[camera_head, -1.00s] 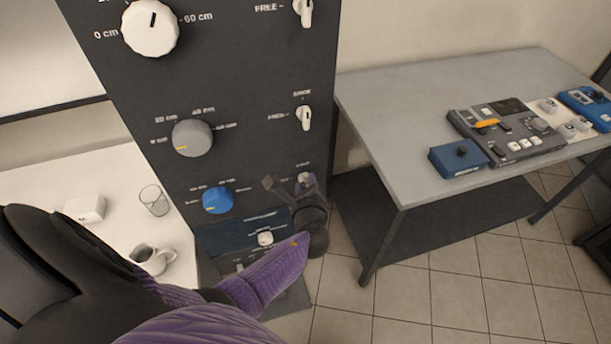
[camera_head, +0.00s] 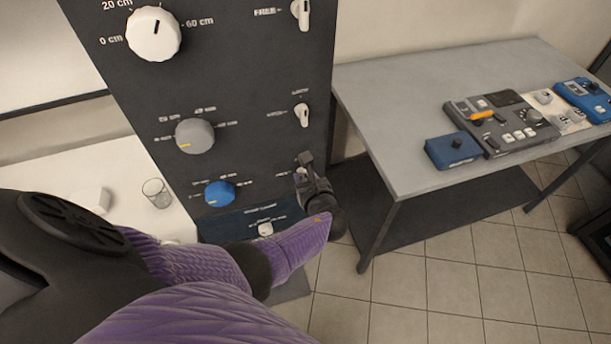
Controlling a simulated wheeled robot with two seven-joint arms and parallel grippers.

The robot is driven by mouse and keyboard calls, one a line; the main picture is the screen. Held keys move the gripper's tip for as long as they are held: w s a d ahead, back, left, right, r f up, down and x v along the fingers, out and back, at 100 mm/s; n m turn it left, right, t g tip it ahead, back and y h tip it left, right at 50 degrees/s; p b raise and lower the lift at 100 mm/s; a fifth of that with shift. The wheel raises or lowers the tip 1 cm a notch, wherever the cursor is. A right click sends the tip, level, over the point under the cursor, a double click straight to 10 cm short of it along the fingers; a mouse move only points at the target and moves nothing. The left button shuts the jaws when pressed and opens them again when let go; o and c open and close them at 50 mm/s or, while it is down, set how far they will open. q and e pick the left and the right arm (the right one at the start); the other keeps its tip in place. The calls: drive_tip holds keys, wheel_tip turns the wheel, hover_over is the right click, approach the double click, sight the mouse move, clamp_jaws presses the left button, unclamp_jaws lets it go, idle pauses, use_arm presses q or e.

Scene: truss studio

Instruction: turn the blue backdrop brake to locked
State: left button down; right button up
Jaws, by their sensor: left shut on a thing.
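The dark control panel (camera_head: 255,90) has three rows, each with a round knob at left and a small brake lever at right. The blue knob (camera_head: 220,194) marks the lowest row. My left gripper (camera_head: 305,171) is at the right end of that row, shut on the blue backdrop brake lever. The fingers hide most of this lever, and I cannot read its position or its label. My purple left arm comes in from the bottom left. My right gripper is out of view.
The middle-row lever (camera_head: 302,115) and top-row lever (camera_head: 300,14) stand above my gripper. A grey table (camera_head: 400,100) with a control console (camera_head: 505,125) and blue boxes is at right. A white table (camera_head: 60,165) with a glass (camera_head: 156,193) is at left.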

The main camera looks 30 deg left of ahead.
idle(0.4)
use_arm(q)
drive_tip(key=c, duration=0.6)
unclamp_jaws()
drive_tip(key=shift+c, duration=0.2)
drive_tip(key=p+v, duration=0.3)
drive_tip(key=v, duration=0.7)
drive_tip(key=shift+p, duration=0.35)
